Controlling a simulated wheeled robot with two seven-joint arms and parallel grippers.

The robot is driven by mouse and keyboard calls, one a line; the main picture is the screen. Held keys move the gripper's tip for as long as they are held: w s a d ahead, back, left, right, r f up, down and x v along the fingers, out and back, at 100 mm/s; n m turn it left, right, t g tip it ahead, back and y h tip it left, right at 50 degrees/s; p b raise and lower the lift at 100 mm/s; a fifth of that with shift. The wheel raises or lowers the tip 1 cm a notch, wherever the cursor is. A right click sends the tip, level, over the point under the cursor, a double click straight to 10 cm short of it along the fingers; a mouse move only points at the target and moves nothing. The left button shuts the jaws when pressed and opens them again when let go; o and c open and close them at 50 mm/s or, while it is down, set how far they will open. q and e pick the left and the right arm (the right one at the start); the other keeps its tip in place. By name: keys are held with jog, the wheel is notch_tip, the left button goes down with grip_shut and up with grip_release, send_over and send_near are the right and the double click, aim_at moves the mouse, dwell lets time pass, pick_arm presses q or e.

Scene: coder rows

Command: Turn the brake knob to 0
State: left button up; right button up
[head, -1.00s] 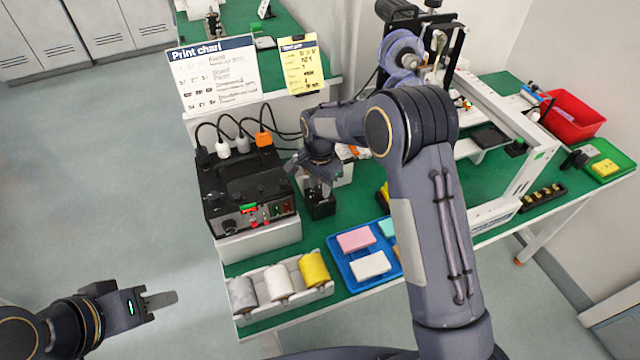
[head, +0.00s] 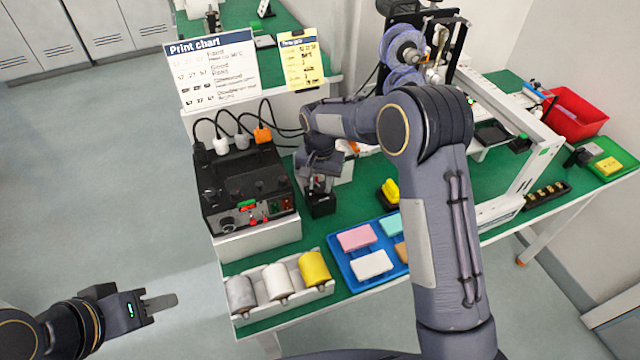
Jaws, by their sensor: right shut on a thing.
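My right gripper (head: 318,188) points down at a small black unit (head: 321,207) on the green bench, beside the black control box. It is shut on what appears to be the brake knob on top of that unit. The knob and its scale are hidden behind the fingers and wrist, so its setting cannot be read. My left gripper (head: 160,303) is over the floor at the lower left, away from the bench. It is seen edge-on, so its opening is unclear.
The control box (head: 240,188) with plugged cables stands left of my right gripper. A print chart (head: 212,70) and yellow note (head: 303,62) stand behind. A spool rack (head: 305,296) and blue tray (head: 350,272) are in front. A red bin (head: 572,116) is far right.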

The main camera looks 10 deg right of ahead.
aim_at(321, 186)
jog(key=n+b, duration=0.1)
jog(key=n, duration=1.1)
jog(key=shift+n, duration=0.3)
dwell(0.4)
jog(key=o, duration=1)
jog(key=shift+r, duration=0.15)
notch_tip(321, 186, up, 8)
jog(key=shift+f+b, duration=0.2)
jog(key=shift+b, duration=0.35)
